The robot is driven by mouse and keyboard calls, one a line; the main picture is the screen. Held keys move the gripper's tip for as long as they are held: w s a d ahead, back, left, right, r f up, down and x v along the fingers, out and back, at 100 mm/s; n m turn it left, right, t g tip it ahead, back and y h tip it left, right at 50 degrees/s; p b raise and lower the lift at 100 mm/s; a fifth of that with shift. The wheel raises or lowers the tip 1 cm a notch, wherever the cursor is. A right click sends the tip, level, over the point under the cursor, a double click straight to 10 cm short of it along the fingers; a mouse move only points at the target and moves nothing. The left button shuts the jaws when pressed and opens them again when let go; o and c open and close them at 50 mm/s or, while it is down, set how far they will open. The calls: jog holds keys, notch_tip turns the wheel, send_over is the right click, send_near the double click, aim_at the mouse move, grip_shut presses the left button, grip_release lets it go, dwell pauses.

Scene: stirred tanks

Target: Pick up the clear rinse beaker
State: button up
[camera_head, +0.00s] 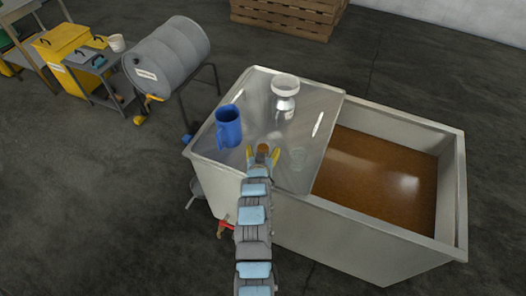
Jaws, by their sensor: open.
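The clear beaker (298,157) is faint and see-through. It stands on the metal cover of the tank, near the cover's front edge. The beaker is outside the fingers.
The open tank (385,240) at right holds brown liquid. A grey drum (168,58) lies on a stand at left.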

aim_at(263, 140)
jog(key=shift+w, duration=0.45)
jog(key=shift+s+f, duration=0.1)
jog(key=c, duration=1.3)
notch_tip(263, 140, up, 4)
jog(key=shift+f+p, duration=0.15)
jog(key=shift+p, duration=0.35)
jog(key=r+p+v, duration=0.1)
jog(key=v, duration=0.4)
jog(key=r+p+v, duration=0.1)
jog(key=v, duration=0.5)
jog(key=w+d+r+p+v, duration=0.1)
jog(key=v, duration=0.4)
jog(key=shift+s+a+r+p, duration=0.1)
jog(key=shift+s+p, duration=0.05)
jog(key=shift+p, duration=0.2)
